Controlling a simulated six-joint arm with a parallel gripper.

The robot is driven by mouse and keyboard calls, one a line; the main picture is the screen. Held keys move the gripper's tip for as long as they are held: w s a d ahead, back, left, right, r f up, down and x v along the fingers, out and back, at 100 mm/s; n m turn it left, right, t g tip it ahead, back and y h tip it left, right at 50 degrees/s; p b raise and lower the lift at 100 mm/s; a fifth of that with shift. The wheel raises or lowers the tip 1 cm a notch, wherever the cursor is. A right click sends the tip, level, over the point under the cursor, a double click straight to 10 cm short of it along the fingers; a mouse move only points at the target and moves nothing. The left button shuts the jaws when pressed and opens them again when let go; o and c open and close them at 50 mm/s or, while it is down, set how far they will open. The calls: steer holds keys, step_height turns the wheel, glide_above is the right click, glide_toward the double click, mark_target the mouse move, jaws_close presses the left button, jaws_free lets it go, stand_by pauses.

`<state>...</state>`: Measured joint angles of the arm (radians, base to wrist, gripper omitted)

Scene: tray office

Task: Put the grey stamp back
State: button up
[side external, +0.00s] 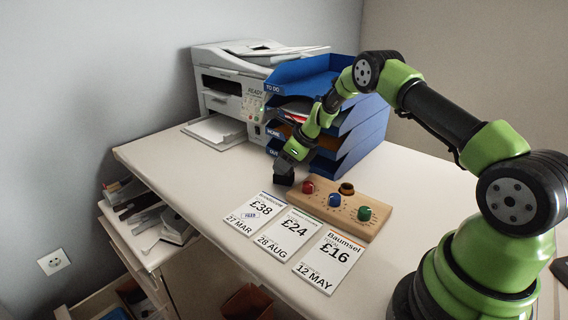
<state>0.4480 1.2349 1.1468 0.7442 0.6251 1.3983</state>
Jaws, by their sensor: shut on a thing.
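My gripper (287,163) is shut on a small dark thing, likely the grey stamp (284,179), and points down over the desk. It is left of the wooden stamp holder (322,207), apart from it. The stamp's shape is hard to make out at this size. The holder carries a red stamp (308,187), a blue stamp (334,200) and a green stamp (364,213). A dark empty hole (347,188) shows in its back part.
Three paper cards lie in front: £38 (262,207) with a small blue mark, £24 (296,230) and £16 (336,256). A blue tray stack (350,147) and a white printer (232,85) stand behind. The desk's left front is clear.

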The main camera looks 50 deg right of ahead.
steer(key=shift+f, duration=0.2)
steer(key=o, duration=0.3)
steer(key=shift+f, duration=0.1)
steer(key=o, duration=0.4)
steer(key=shift+o, duration=0.2)
